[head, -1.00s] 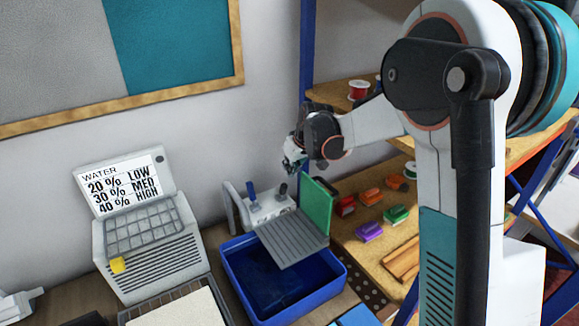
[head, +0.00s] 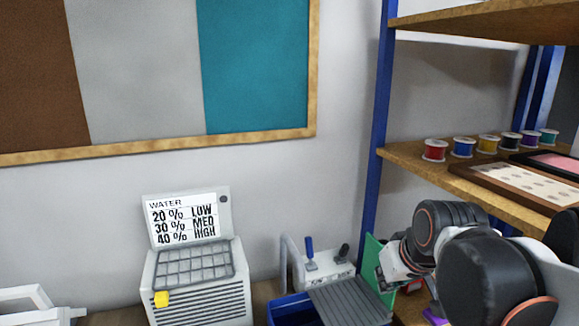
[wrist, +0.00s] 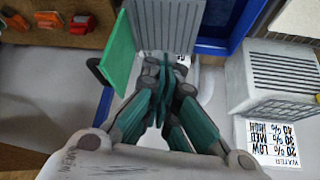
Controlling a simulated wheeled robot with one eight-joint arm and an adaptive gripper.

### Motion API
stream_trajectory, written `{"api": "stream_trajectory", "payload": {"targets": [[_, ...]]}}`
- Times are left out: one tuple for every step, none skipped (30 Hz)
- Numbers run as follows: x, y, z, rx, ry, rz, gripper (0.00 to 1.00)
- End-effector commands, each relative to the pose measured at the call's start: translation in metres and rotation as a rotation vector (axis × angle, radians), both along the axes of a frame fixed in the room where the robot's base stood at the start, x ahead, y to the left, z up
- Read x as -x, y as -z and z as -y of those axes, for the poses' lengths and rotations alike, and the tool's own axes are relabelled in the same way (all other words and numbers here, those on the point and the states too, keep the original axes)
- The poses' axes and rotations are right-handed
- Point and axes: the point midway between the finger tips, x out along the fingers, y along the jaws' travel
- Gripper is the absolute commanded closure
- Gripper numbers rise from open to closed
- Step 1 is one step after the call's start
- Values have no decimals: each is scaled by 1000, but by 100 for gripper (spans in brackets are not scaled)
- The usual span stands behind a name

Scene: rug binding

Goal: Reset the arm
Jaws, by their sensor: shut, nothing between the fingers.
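My gripper (wrist: 163,72) is shut and empty in the wrist view, its teal fingers together. In that picture its tips overlap the near end of the grey ribbed board (wrist: 165,22), beside the green panel (wrist: 117,55); I cannot tell whether they touch. In the head view my folded arm is at the lower right, and the fingertips are hidden. The ribbed board (head: 350,302) and the green panel (head: 371,262) show just left of my wrist.
A blue bin (head: 290,311) sits under the ribbed board. A white unit with levers (head: 325,274) stands behind it. The humidity sign device (head: 192,285) is to the left. Shelves with thread spools (head: 435,150) rise at the right behind my arm.

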Motion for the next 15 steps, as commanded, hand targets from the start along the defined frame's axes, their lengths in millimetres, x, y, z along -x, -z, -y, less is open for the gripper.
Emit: {"api": "stream_trajectory", "payload": {"targets": [[18,11,0,-1,10,6,100],[27,14,1,-2,18,9,100],[39,20,1,-3,26,13,100],[48,24,1,-4,34,16,100],[57,29,2,-4,41,19,100],[68,35,3,-5,49,24,100],[76,40,3,-6,56,28,100],[83,45,3,-7,62,31,100],[92,51,4,-8,70,35,100],[98,55,4,-9,75,38,100],[103,60,5,-10,80,41,100],[110,65,5,-11,86,43,100],[114,68,5,-12,90,45,100],[117,70,6,-12,92,47,100],[120,73,6,-12,96,49,100]]}}
